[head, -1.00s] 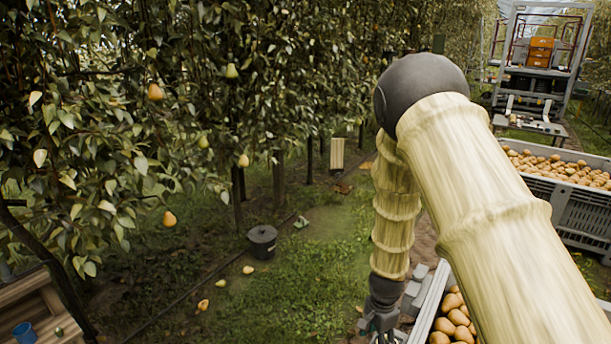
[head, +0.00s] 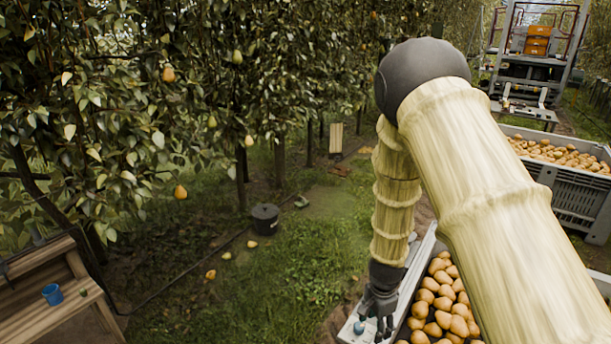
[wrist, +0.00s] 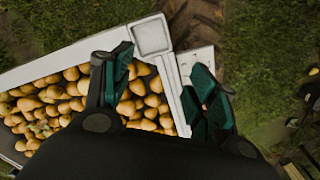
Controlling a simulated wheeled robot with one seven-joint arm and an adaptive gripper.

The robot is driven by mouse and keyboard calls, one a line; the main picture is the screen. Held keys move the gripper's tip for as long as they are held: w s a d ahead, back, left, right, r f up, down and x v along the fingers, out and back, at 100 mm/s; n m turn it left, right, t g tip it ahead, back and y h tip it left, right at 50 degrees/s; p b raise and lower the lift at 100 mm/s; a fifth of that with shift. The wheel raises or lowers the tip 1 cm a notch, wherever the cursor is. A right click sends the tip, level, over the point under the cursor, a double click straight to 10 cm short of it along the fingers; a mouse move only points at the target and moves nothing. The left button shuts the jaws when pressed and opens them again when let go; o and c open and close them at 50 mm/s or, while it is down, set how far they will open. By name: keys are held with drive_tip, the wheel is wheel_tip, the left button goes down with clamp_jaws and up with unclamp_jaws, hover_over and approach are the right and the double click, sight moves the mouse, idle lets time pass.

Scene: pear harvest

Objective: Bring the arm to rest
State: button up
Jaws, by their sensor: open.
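My arm, in a pale ribbed cover with a dark elbow, bends down at the right of the head view. My gripper (head: 378,325) hangs at its lower end, pointing down beside the near crate. In the wrist view my gripper (wrist: 163,90) shows two dark green fingers spread apart with nothing between them. Below the fingers lie the corner and rim of the near crate (wrist: 90,42), full of pears (wrist: 60,95). In the head view that crate's pale rim (head: 413,277) and its pears (head: 440,300) show partly behind my arm.
A second crate of pears (head: 577,200) and a machine with orange boxes (head: 537,42) stand at the right back. Pear trees line the left. A dark bucket (head: 265,218) stands on grass. A wooden bench (head: 40,290) holds a blue cup (head: 52,294). Grass in the middle is mostly clear.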

drive_tip(key=s+d+f+n+h+b, duration=0.1)
drive_tip(key=s+d+f+n+b, duration=0.15)
drive_tip(key=s+f, duration=0.55)
drive_tip(key=s+d+f+n+b, duration=0.2)
drive_tip(key=s+f+n+b, duration=0.1)
drive_tip(key=s+f, duration=0.6)
drive_tip(key=s+f+n+b, duration=0.2)
drive_tip(key=s+f+n, duration=0.1)
drive_tip(key=s, duration=0.6)
drive_tip(key=s+a+f+n+y+b, duration=0.1)
drive_tip(key=s+f+n, duration=0.3)
drive_tip(key=s, duration=0.5)
drive_tip(key=shift+s+a+b, duration=0.15)
drive_tip(key=shift+s+b, duration=0.2)
drive_tip(key=shift+b, duration=0.25)
